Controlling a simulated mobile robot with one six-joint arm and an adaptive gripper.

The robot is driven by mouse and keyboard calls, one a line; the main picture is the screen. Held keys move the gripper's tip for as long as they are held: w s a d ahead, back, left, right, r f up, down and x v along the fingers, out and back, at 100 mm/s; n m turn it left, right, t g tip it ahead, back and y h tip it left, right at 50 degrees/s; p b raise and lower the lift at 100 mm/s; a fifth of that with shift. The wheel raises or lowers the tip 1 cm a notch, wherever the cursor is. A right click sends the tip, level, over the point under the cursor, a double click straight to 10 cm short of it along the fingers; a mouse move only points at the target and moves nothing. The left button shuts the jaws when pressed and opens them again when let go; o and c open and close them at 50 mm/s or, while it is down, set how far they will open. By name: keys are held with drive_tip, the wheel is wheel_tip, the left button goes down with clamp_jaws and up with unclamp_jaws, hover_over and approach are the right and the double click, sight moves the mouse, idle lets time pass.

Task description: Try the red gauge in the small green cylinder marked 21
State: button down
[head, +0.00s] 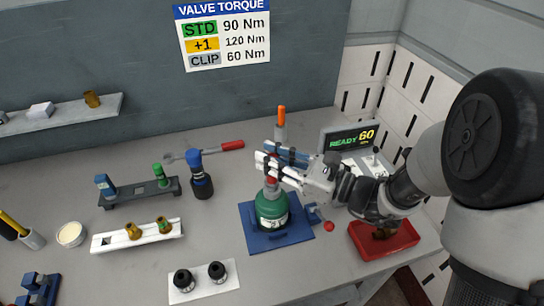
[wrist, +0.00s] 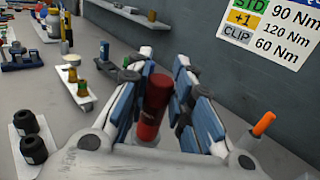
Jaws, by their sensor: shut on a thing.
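The small green cylinder (head: 272,208) stands upright in a blue holder (head: 293,236) on the bench. I cannot read its marking. My gripper (head: 266,165) is directly above the cylinder's top. In the wrist view my gripper (wrist: 160,100) is shut on the red gauge (wrist: 154,104), with blue-padded fingers on both sides of it. In the head view only a little of the gauge shows below the fingers, at the cylinder's neck. Whether its lower end is inside the neck or only above it, I cannot tell.
An orange-tipped post (head: 281,117) stands just behind my gripper. A display reading READY 60 (head: 352,138) and a red tray (head: 382,240) are on the right.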

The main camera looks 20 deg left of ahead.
drive_tip(key=shift+f+b, duration=0.7)
drive_tip(key=shift+f, duration=0.3)
drive_tip(key=shift+r, duration=0.15)
idle(0.5)
drive_tip(key=shift+r+p, duration=3.15)
drive_tip(key=shift+r, duration=0.45)
